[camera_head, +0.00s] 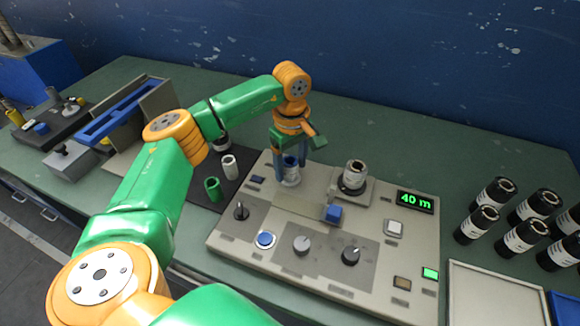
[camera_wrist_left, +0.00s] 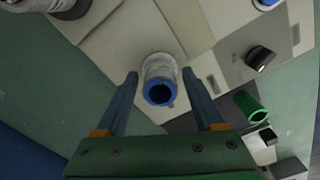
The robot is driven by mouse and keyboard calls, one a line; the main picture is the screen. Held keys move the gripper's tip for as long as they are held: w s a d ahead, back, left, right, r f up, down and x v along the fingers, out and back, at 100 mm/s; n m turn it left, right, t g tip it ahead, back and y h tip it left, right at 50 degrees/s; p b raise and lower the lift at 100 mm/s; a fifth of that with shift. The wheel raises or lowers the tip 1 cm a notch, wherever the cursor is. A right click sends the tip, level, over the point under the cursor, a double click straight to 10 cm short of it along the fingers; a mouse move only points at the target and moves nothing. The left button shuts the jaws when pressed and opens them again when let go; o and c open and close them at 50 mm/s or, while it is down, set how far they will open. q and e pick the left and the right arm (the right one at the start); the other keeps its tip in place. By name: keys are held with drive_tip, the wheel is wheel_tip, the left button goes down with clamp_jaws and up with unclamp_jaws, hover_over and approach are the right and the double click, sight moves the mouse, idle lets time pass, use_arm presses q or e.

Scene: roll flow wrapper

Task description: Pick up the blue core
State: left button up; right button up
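The blue core (camera_head: 290,174) stands upright on the grey machine panel, in a pale holder or wrap; which of the two I cannot tell. In the left wrist view its open blue end (camera_wrist_left: 160,93) faces the camera. My left gripper (camera_head: 290,165) points down over it, and its tips also show in the left wrist view (camera_wrist_left: 160,77). Its two fingers are open on either side of the core, with gaps visible on both sides. A green core (camera_head: 212,189) and a white core (camera_head: 230,167) stand on the dark mat to the left. My right gripper is not in view.
The grey panel (camera_head: 327,281) carries knobs, buttons and a 40 m display (camera_head: 415,201). A spindle with a roll (camera_head: 354,177) stands right of the gripper. Several black rolls (camera_head: 477,225) and a pale tray (camera_head: 497,297) are at the right. A blue-topped device (camera_head: 125,113) stands left.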

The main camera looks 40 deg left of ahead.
use_arm(q)
clamp_jaws()
drive_tip(key=shift+r, duration=0.1)
